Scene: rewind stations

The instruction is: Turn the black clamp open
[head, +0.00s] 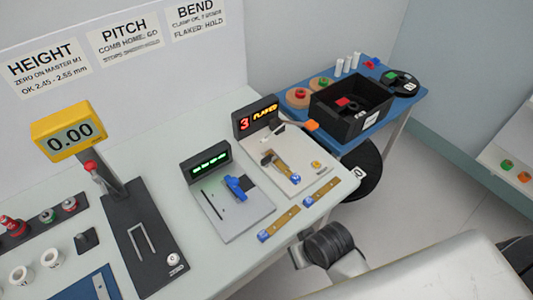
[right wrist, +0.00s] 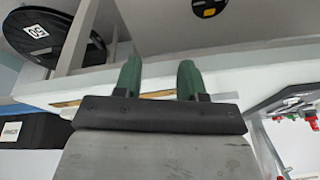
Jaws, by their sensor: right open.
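The bend station (head: 305,174) is a pale plate on the bench with a display (head: 257,117) showing a red 3 and FLAKED. A small dark part, seemingly the black clamp (head: 267,158), sits on that plate by the upper end of a brass strip (head: 283,170) with a blue end. Its exact turn is too small to tell. My right gripper (right wrist: 159,78) shows two green fingers spread apart with nothing between them, near a pale bench edge. In the head view my right arm is at the bottom, apart from the clamp. My left gripper is out of view.
A neighbouring plate (head: 232,212) carries a blue handle (head: 236,187). Two brass strips (head: 322,190) (head: 280,222) with blue ends lie along the bench's front edge. A blue table (head: 408,98) behind holds a black bin (head: 378,110) and spools. A black reel (head: 367,180) is below it.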

